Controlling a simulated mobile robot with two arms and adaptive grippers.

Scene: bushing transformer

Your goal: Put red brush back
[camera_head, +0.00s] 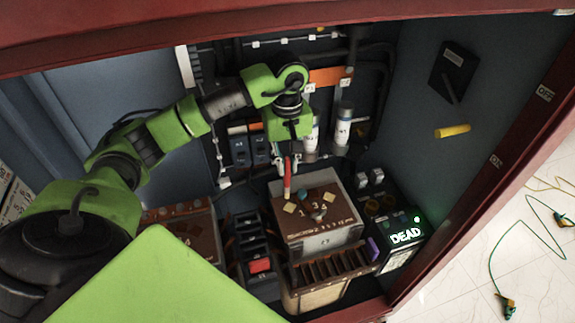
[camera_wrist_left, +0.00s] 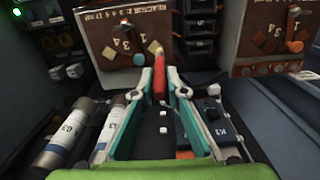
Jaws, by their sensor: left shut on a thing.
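My left gripper (camera_head: 290,160) points down above the back edge of a box (camera_head: 325,240) with a brown top marked with numbers. It is shut on the slim red brush (camera_head: 287,184), which hangs roughly upright between its fingertips. In the left wrist view, the teal fingers of the left gripper (camera_wrist_left: 160,72) close on the red brush (camera_wrist_left: 159,84), with the brown numbered panel (camera_wrist_left: 120,35) beyond it. I cannot tell whether the brush tip touches the box. My right gripper is not in view.
A divided bin (camera_head: 320,294) stands in front of the box. A black rack (camera_head: 258,245) with a red piece is to its left. A black unit with a lit "DEAD" sign (camera_head: 405,235) is to its right. White cylinders (camera_head: 342,128) stand behind. Cabinet walls enclose the space.

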